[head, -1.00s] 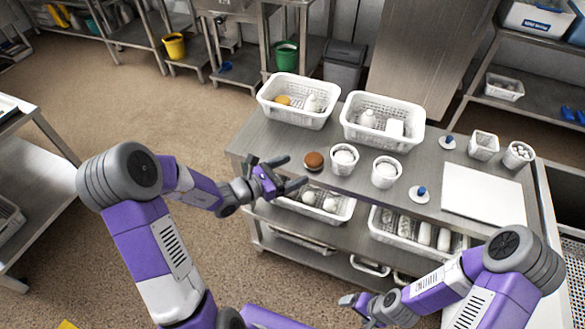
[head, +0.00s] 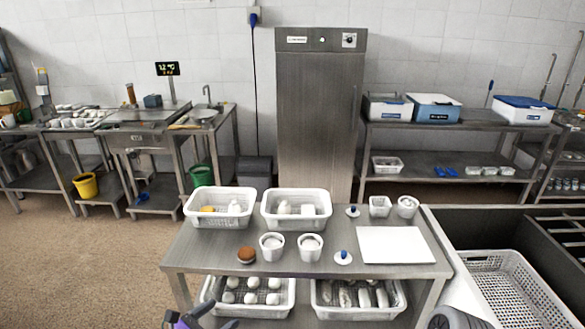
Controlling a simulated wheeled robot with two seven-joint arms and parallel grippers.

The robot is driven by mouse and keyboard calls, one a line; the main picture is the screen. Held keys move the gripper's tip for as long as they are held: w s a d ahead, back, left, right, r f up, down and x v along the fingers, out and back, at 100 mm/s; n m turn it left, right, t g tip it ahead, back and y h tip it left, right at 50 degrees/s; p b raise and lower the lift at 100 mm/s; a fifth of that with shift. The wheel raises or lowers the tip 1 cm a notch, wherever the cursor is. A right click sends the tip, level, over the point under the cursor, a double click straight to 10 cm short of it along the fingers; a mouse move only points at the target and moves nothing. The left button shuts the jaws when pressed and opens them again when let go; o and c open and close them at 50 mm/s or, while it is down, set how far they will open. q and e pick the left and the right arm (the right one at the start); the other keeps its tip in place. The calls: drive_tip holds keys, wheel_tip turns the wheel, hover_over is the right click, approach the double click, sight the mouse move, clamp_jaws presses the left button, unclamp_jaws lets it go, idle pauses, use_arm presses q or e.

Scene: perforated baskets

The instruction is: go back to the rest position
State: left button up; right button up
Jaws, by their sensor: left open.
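My left gripper (head: 200,320) shows at the bottom edge, in front of the table's lower shelf. It is open, with nothing seen between its fingers, and most of its arm is out of the picture. Of my right arm only a grey part shows at the bottom right; its gripper is not in view. The steel table (head: 200,252) stands ahead. On it are two white perforated baskets, the left one (head: 219,217) and the right one (head: 296,220), each with a few items inside.
A brown bun (head: 246,255), two white cups (head: 272,245) and a white board (head: 394,245) are on the table. Baskets with round items (head: 250,312) and long items (head: 357,311) sit on the lower shelf. A sink with a perforated basket (head: 510,290) is at right.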

use_arm(q)
drive_tip(key=s+d+f+m+g+y, duration=0.1)
drive_tip(key=s+d+f+m+g, duration=0.2)
drive_tip(key=s+f+m, duration=0.4)
drive_tip(key=s+d+f+m+g+y+p, duration=0.1)
drive_tip(key=s+d+f+m+g+y, duration=0.1)
drive_tip(key=s+f+m+g, duration=0.3)
drive_tip(key=s+d+f+m+g+y+p, duration=0.1)
drive_tip(key=s+d+f+m+g, duration=0.3)
drive_tip(key=s+f+m, duration=0.5)
drive_tip(key=shift+d+f+m+y, duration=0.3)
drive_tip(key=shift+f+m+y, duration=0.4)
drive_tip(key=shift+f+m, duration=1.45)
use_arm(e)
drive_tip(key=shift+w+r, duration=0.25)
drive_tip(key=shift+r, duration=0.3)
drive_tip(key=shift+w+r, duration=0.25)
drive_tip(key=shift+r, duration=0.3)
use_arm(q)
drive_tip(key=shift+s+r+m, duration=0.1)
drive_tip(key=shift+r+m, duration=0.15)
drive_tip(key=shift+r, duration=0.05)
